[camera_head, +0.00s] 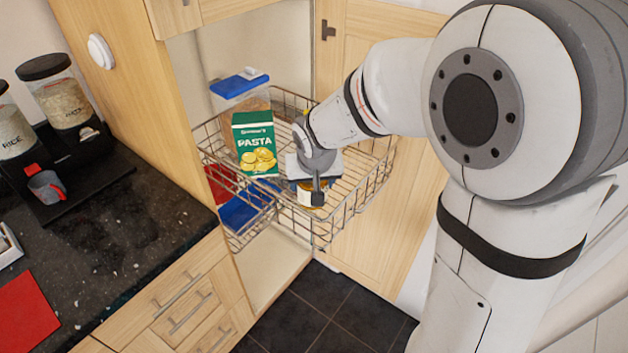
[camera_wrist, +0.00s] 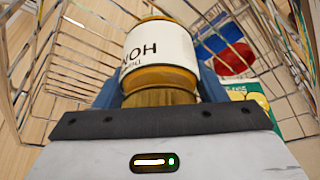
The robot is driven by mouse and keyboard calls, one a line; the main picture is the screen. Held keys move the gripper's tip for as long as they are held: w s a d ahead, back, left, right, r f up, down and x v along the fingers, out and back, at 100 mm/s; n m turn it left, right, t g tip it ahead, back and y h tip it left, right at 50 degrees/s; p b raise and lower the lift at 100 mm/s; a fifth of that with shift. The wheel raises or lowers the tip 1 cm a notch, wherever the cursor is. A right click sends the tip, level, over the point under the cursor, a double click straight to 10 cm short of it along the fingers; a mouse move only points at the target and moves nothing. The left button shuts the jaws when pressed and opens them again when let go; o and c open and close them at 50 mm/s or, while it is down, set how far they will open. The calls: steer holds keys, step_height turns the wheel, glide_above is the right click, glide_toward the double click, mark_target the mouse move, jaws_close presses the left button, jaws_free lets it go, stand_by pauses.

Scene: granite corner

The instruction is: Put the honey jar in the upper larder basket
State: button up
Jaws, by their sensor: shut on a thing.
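My gripper (camera_head: 311,190) is shut on the honey jar (camera_wrist: 160,52), one finger on each side of it. The jar has an amber body and a white label reading "HON". In the head view only a small amber and white part of the jar (camera_head: 305,196) shows below my gripper; the rest is hidden. The upper larder basket (camera_head: 372,186) is a wire basket pulled out of the tall wooden cabinet. My gripper and the jar are at its front part, within its outline. I cannot tell whether the jar touches the basket floor.
A green pasta box (camera_head: 254,143) and a blue-lidded clear container (camera_head: 240,88) stand in the upper basket, left of my gripper. Blue and red items (camera_head: 246,207) lie lower down. The open cabinet door (camera_head: 390,240) is on the right. The basket's right part looks free.

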steer(key=o, duration=1.4)
steer(key=shift+f, duration=0.1)
steer(key=shift+r, duration=0.3)
steer(key=a+v, duration=0.1)
steer(key=v, duration=1.1)
steer(key=shift+m+g+h, duration=0.3)
steer(key=shift+m+g, duration=0.4)
steer(key=shift+g, duration=0.1)
steer(key=s+d+f, duration=0.1)
steer(key=s+d, duration=0.4)
steer(key=s+d+f, duration=0.1)
steer(key=s+d, duration=0.4)
steer(key=s+d+f, duration=0.2)
steer(key=s+d, duration=0.3)
steer(key=shift+d, duration=0.15)
